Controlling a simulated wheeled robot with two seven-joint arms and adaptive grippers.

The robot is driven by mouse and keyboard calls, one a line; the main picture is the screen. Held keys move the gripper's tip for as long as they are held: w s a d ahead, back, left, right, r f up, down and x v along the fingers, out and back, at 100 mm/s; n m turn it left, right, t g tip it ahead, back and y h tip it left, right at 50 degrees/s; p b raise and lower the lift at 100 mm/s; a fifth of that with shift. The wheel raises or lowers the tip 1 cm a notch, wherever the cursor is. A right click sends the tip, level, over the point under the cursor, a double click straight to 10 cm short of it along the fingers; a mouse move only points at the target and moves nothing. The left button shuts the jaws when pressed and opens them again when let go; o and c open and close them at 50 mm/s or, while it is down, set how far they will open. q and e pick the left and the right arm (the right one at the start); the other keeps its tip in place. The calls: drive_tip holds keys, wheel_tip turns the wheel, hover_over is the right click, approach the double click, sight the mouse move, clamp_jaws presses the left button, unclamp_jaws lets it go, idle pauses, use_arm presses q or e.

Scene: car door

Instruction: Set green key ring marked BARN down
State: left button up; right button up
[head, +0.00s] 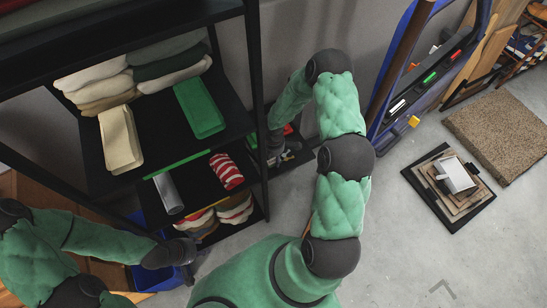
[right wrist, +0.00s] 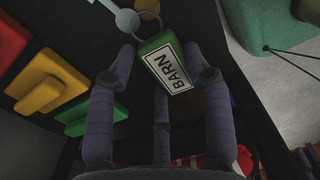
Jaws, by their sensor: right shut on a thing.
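The green key ring marked BARN (right wrist: 165,68) has a green tag with a white label, and a metal ring with keys at its upper end. My right gripper (right wrist: 160,62) is shut on the tag, with the label facing the wrist camera and the keys beyond the fingertips. In the head view my right gripper (head: 276,148) is at the right side of the black shelf, partly hidden by my arm, and the key ring cannot be made out there. My left gripper (head: 188,272) is low at the left, by the shelf's lower end; its fingers are too unclear to read.
Red (right wrist: 10,42), yellow (right wrist: 52,85) and green (right wrist: 95,112) blocks sit on a dark surface left of my right gripper. The black shelf (head: 155,130) holds folded cloths and a green box (head: 199,107). A blue car door (head: 400,85) stands right; grey floor lies between.

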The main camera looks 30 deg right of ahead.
drive_tip(key=shift+f, duration=0.2)
drive_tip(key=o, duration=1.2)
drive_tip(key=shift+o, duration=0.2)
drive_tip(key=shift+r, duration=0.2)
